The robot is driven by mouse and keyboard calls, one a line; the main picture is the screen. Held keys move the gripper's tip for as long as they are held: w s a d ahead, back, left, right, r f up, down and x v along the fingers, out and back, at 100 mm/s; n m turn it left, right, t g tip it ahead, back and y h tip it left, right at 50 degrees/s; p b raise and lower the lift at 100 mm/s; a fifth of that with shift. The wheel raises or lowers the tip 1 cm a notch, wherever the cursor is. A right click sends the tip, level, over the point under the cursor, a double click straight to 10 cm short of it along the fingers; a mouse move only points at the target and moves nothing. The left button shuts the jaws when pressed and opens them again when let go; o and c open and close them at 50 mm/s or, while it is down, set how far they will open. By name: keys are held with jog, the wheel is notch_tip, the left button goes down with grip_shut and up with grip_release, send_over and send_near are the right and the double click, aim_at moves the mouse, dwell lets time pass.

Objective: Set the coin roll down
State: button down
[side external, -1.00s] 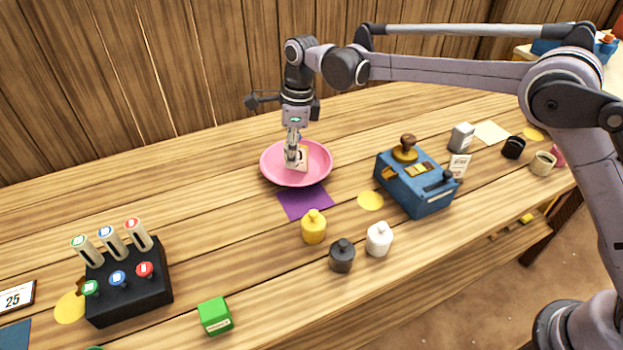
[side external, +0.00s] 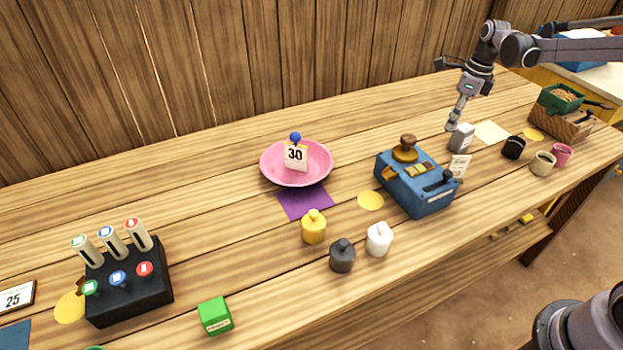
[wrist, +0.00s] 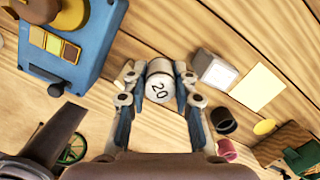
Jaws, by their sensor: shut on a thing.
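My gripper (side external: 458,112) is at the right of the table, beside and above the small grey box (side external: 461,138). In the wrist view, my gripper (wrist: 160,92) is shut on the coin roll (wrist: 161,88), a pale cylinder with "20" on the end that faces the camera. In the side view the roll is small and partly hidden by the fingers. It appears above the wood; I cannot tell whether its lower end touches. The pink dish (side external: 270,172) holds a "30" card (side external: 295,156) with a blue knob behind it.
A blue device (side external: 418,190) with a brown knob stands left of my gripper. A pale yellow sheet (side external: 491,133), a black cup (side external: 513,148) and other cups lie to the right. Yellow, black and white weights stand in front, and a black block (side external: 130,290) with tubes at left.

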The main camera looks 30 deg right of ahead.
jog(key=s+d+m, duration=0.2)
jog(key=s+d, duration=0.4)
jog(key=d, duration=0.2)
jog(key=w+a+f, duration=0.4)
jog(key=w, duration=0.1)
jog(key=w+a+f, duration=0.3)
jog(key=shift+w, duration=0.25)
jog(key=shift+f, duration=2.05)
jog(key=shift+f, duration=0.1)
jog(key=c, duration=1.1)
grip_release()
jog(key=shift+o, duration=0.2)
